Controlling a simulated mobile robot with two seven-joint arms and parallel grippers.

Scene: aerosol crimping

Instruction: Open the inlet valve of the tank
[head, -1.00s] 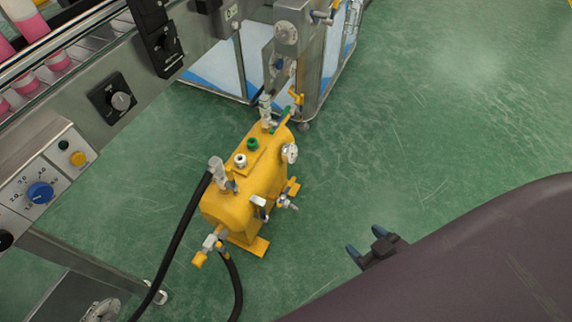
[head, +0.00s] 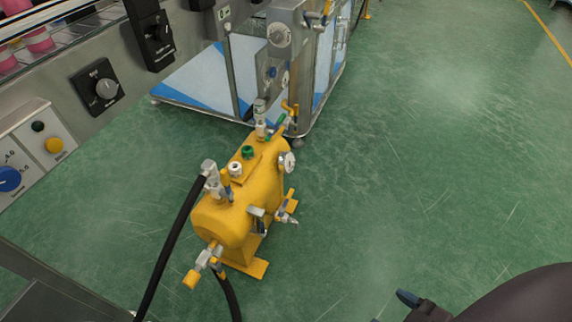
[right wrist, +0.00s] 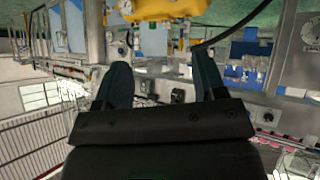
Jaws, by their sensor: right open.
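The yellow tank (head: 240,205) stands on the green floor in the middle of the head view. Several valves and fittings sit on it: one with a black hose (head: 209,172) at its near top end, one with a green handle (head: 279,122) at its far end, and one with a yellow handle (head: 203,262) low at the near end. I cannot tell which is the inlet valve. My right gripper (head: 408,299) shows partly at the bottom right, well apart from the tank. In the right wrist view its fingers (right wrist: 162,85) are apart and empty, with part of the tank (right wrist: 165,8) at the top. My left gripper is out of view.
A machine panel with knobs (head: 102,88) runs along the left. A metal-framed cabinet (head: 290,70) stands behind the tank. A black hose (head: 172,245) hangs to the floor at the near side. The floor to the right is clear.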

